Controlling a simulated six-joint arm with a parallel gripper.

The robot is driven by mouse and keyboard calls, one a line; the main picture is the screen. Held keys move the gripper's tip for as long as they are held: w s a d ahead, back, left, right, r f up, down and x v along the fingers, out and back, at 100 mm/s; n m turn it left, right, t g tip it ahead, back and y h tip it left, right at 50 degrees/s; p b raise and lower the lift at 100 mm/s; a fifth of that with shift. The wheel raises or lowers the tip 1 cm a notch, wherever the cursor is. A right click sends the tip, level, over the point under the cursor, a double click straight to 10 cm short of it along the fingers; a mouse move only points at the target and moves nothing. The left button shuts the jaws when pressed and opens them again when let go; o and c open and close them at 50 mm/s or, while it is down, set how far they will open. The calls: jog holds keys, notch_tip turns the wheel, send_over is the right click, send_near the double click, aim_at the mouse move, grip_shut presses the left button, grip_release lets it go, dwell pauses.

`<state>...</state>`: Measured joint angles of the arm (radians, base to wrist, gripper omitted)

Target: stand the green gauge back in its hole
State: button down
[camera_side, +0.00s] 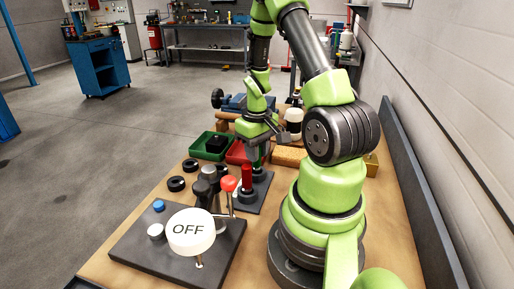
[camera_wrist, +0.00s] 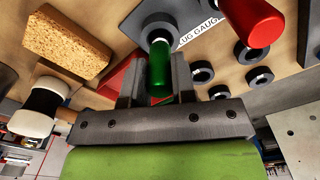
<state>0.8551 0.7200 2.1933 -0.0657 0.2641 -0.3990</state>
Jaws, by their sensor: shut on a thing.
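The green gauge (camera_wrist: 160,66) is upright between the two fingers of my gripper (camera_wrist: 158,78), which is shut on it. Its far metal end meets a dark collar (camera_wrist: 158,24) on the gauge plate in the wrist view. I cannot tell whether that end is inside the hole or just above it. In the side view my gripper (camera_side: 266,143) is over the far part of the dark gauge plate (camera_side: 246,206), and the green gauge is mostly hidden by the fingers. The red gauge (camera_wrist: 250,22) stands upright beside it on the same plate; it also shows in the side view (camera_side: 247,177).
A cork-like block (camera_wrist: 72,46) and a black-and-white cylinder (camera_wrist: 40,106) lie near the plate. Black rings (camera_side: 177,184) rest on the bench. A green tray (camera_side: 203,153) and a red tray (camera_side: 237,155) are behind.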

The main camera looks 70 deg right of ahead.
jog(key=shift+f, duration=0.1)
dwell(0.3)
jog(key=c, duration=0.9)
grip_release()
jog(key=shift+o, duration=0.2)
notch_tip(320, 180, up, 10)
jog(key=w+a+r+t, duration=0.3)
jog(key=a+r+t, duration=0.1)
jog(key=a+r, duration=0.65)
jog(key=s+a+r+n+t+y, duration=0.1)
jog(key=s+a+r, duration=0.1)
jog(key=a, duration=0.4)
jog(key=s+a+r+n+t+y, duration=0.1)
jog(key=s+a+t, duration=0.1)
jog(key=a, duration=0.3)
jog(key=shift+s+a+r, duration=0.35)
jog(key=shift+s+r, duration=0.05)
jog(key=shift+s, duration=0.4)
